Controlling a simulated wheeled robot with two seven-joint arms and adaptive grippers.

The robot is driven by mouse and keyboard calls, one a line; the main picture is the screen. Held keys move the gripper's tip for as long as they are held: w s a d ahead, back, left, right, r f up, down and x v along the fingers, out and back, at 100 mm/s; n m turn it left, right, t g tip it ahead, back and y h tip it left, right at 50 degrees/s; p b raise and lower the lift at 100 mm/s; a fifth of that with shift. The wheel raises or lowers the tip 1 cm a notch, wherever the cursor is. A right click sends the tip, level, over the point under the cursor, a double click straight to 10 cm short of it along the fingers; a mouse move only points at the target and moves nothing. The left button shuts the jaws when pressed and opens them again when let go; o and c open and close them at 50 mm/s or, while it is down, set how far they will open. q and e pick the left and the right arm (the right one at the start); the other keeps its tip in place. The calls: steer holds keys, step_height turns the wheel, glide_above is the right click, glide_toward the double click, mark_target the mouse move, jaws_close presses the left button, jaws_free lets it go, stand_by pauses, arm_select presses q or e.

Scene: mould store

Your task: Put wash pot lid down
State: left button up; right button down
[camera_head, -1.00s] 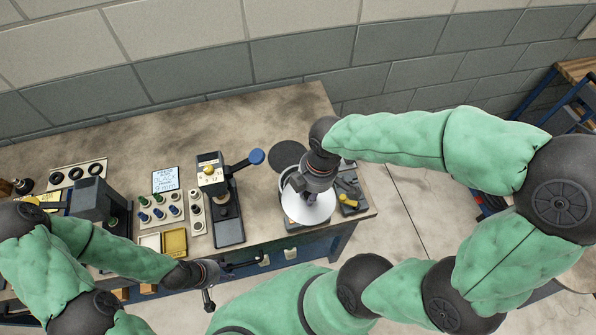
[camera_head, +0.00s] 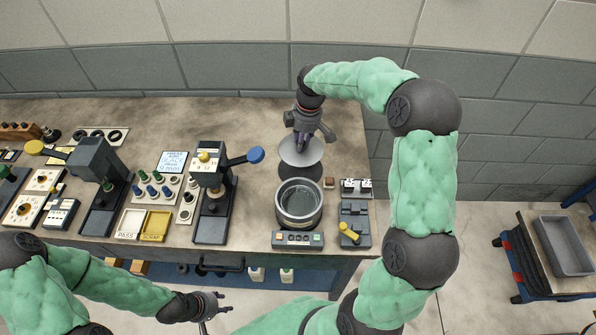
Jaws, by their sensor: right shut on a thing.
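The wash pot lid (camera_head: 289,153) is a pale grey disc held under my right gripper (camera_head: 303,143). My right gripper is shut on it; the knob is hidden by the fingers. The lid is behind the pot and partly over a dark round mat (camera_head: 300,173); I cannot tell whether it touches the mat. The wash pot (camera_head: 299,222) is a steel open pot with liquid-dark inside, at the bench's right part. My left gripper (camera_head: 215,303) is low in front of the bench, away from everything; its fingers look apart.
Left of the pot stands a press with a blue-knobbed lever (camera_head: 255,155). A control box (camera_head: 297,240) is in front of the pot, and a device with a yellow handle (camera_head: 349,233) is to its right. The bench behind the presses is clear.

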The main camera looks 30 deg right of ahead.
step_height(320, 180, down, 9)
steer(key=shift+w+f+b, duration=0.1)
steer(key=shift+f+b, duration=0.05)
steer(key=shift+b, duration=0.8)
steer(key=shift+w+f, duration=0.1)
steer(key=shift+f, duration=0.35)
steer(key=shift+r, duration=0.1)
steer(key=c, duration=1.5)
jaws_free()
steer(key=shift+f, duration=0.2)
steer(key=o, duration=0.5)
steer(key=shift+c, duration=0.2)
